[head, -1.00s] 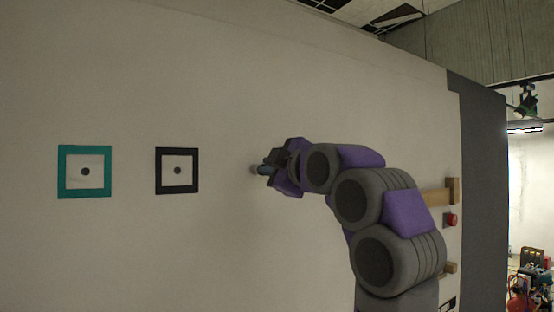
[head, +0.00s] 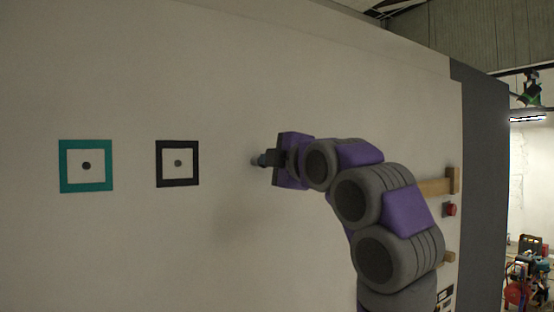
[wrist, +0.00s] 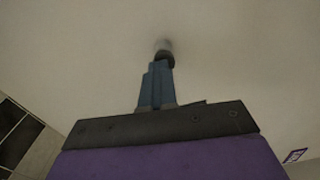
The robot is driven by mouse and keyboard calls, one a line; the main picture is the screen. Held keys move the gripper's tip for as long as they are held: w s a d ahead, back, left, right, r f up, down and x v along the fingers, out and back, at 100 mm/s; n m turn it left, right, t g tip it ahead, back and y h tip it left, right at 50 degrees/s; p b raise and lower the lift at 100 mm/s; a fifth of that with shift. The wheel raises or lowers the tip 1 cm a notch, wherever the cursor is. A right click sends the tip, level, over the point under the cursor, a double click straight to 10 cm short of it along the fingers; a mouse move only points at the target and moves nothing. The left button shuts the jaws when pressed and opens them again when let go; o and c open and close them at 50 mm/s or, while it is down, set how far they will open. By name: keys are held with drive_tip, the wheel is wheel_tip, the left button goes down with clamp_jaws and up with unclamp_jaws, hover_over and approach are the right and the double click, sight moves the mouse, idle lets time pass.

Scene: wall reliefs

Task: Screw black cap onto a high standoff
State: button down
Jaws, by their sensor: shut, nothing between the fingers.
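A pale standoff (head: 255,162) sticks out from the wall at mid-picture in the head view. In the wrist view the standoff (wrist: 164,44) is blurred at the top centre, with a dark round piece, apparently the black cap (wrist: 166,57), at its near end. My gripper (head: 265,159) points left at the standoff along the wall. In the wrist view the blue fingers of my gripper (wrist: 160,68) are together, with their tips right at the dark piece. They hold nothing that I can see. Whether the tips touch the cap, and how it sits, I cannot tell.
A black square frame (head: 178,184) and a teal square frame (head: 86,186), each with a dark round centre, are on the wall at left. A wooden bar (head: 438,187) and a red button (head: 450,210) are at right, behind my arm. The wall between is bare.

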drive_tip(key=shift+w+f+m+b, duration=0.1)
drive_tip(key=shift+w+m+b, duration=0.1)
drive_tip(key=shift+m+b, duration=2.2)
drive_tip(key=shift+p, duration=0.3)
drive_tip(key=shift+m, duration=0.4)
drive_tip(key=shift+w+m+b, duration=0.1)
drive_tip(key=shift+m+b, duration=0.7)
drive_tip(key=shift+m, duration=1.6)
drive_tip(key=shift+f, duration=0.1)
